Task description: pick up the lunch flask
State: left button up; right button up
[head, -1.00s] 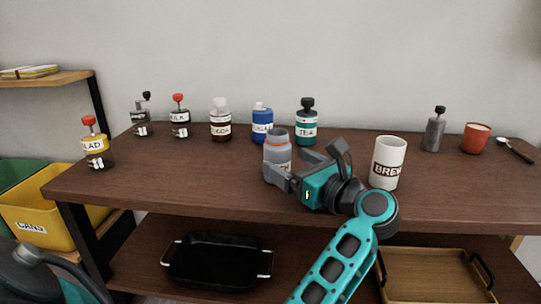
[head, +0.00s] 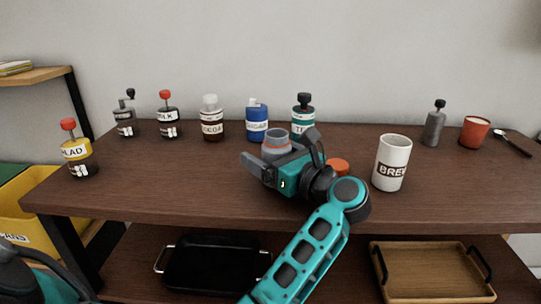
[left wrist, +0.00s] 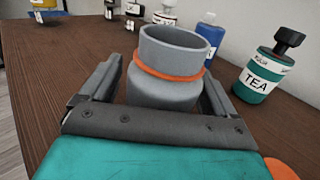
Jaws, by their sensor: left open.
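The lunch flask (head: 276,142) is a grey, wide-mouthed container with an orange ring below its open rim. It stands upright on the dark wooden top. It also shows in the left wrist view (left wrist: 168,78). My left gripper (head: 280,150) is open, with one finger on each side of the flask. In the left wrist view the two fingers (left wrist: 158,74) flank the flask body, and a gap shows beside it. The flask's lower part is hidden by the gripper. My right gripper is not in view.
A tea bottle (head: 303,112) and blue sugar bottle (head: 257,122) stand close behind the flask. A round orange thing (head: 338,166) lies just right of my gripper. A white BREW mug (head: 392,163) stands further right. The front left of the wooden top (head: 170,180) is clear.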

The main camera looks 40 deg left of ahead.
pick_arm(q)
jog(key=shift+c, duration=0.3)
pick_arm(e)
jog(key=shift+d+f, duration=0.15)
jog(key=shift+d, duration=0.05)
pick_arm(q)
jog(key=shift+c, duration=1.4)
jog(key=c, duration=0.8)
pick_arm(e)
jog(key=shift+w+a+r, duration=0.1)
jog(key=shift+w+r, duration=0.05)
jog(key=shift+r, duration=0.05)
pick_arm(q)
jog(key=shift+r, duration=0.2)
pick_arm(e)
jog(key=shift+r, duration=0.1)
pick_arm(q)
jog(key=shift+r, duration=0.7)
notch_tip(320, 180, up, 18)
jog(key=p, duration=0.4)
jog(key=shift+p, duration=0.4)
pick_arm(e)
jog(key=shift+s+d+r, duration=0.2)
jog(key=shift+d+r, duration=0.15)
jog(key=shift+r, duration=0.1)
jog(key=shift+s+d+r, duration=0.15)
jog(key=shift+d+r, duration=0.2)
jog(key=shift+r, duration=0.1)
